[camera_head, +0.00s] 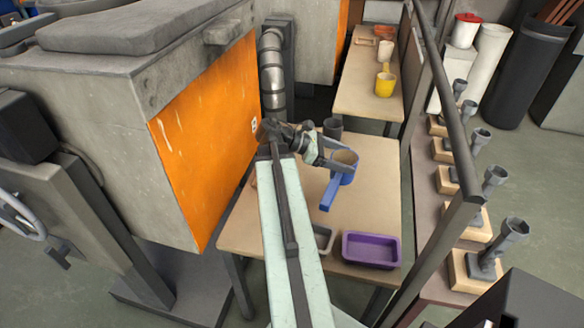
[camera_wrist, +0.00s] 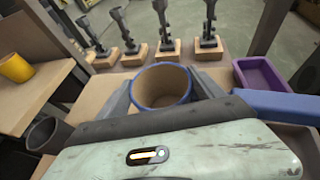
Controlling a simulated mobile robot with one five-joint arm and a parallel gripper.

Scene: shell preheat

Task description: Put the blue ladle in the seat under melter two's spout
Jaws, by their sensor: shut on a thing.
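My gripper (camera_head: 328,153) is shut on the blue ladle (camera_head: 343,173), around its cup. The ladle is upright, with a tan inside and its blue handle pointing toward the front of the bench. In the wrist view the ladle cup (camera_wrist: 160,86) sits between the two grey fingers, its handle to the right. I cannot tell whether its bottom touches the bench. An orange-fronted melter (camera_head: 205,135) stands at left, with a small label too small to read. A grey segmented pipe (camera_head: 272,70) comes down behind my arm. I cannot make out a seat beneath it.
The bench (camera_head: 375,215) holds a dark cup (camera_head: 332,128), a purple tray (camera_head: 371,250) and a grey tray (camera_head: 322,237). A far table has a yellow ladle (camera_head: 385,82). A dark rail (camera_head: 440,90) and several grey castings on wooden blocks line the right.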

